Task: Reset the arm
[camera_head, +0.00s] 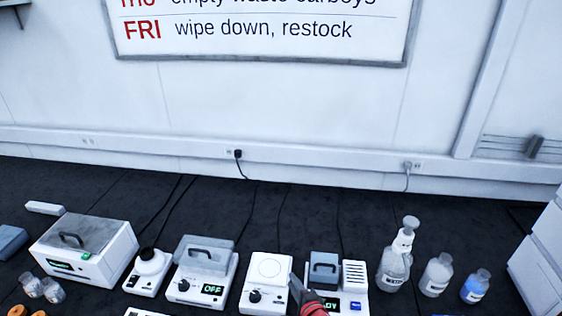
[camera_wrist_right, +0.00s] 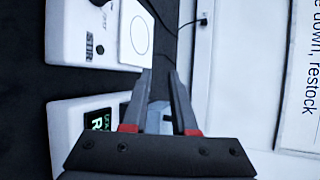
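A grey-blue shape shows in the gap, and I see nothing clearly gripped. My left gripper is in neither view.
A stirrer plate (camera_head: 267,268) stands just left of my right gripper. A device reading OFF (camera_head: 200,285) and a large lidded bath (camera_head: 88,248) are further left. Bottles (camera_head: 394,265) stand to the right, near white drawers (camera_head: 545,262). Cables cross the dark bench behind.

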